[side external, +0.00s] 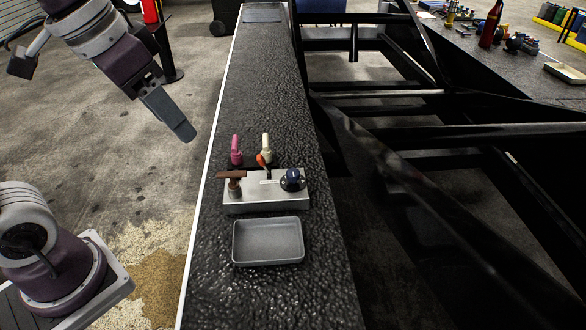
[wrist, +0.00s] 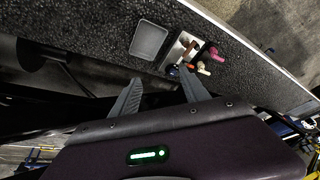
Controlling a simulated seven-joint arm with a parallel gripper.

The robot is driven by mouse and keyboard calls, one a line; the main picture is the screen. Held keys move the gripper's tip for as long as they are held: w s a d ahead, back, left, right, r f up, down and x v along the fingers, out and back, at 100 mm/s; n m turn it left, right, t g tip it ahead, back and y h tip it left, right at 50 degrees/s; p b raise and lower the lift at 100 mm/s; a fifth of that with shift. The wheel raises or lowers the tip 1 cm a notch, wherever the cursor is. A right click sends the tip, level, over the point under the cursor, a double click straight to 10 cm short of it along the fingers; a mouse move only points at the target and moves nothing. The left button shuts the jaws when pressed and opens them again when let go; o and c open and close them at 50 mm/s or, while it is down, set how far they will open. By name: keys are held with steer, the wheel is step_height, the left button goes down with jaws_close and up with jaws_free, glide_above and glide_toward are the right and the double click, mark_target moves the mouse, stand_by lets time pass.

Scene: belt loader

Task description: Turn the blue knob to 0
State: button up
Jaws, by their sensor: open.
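The blue knob (side external: 293,178) is round and dark blue, on the right end of a silver control box (side external: 262,204) on the black bench. In the wrist view the knob (wrist: 174,70) is small and dark, close to one fingertip in the picture; its pointer and any 0 mark are too small to read. My gripper (side external: 184,130) hangs in the air left of the bench in the side view, apart from the box. In the wrist view my gripper (wrist: 160,77) has its two fingers spread with nothing between them.
The box also carries a brown lever (side external: 231,177) and an orange-tipped switch (side external: 262,161). A pink piece (side external: 236,152) and a cream piece (side external: 266,148) stand behind it. A shallow grey tray (side external: 268,243) lies in front. The bench beyond is mostly clear; black beams run along its right.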

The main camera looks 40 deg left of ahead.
steer(key=w+f+m+g, duration=0.2)
steer(key=w+f, duration=0.1)
steer(key=w, duration=1)
steer(key=m+g, duration=0.2)
steer(key=m, duration=0.1)
glide_above(293, 172)
step_height(293, 172, down, 18)
steer(key=shift+f, duration=0.1)
step_height(293, 172, down, 8)
steer(key=shift+r, duration=0.15)
jaws_close()
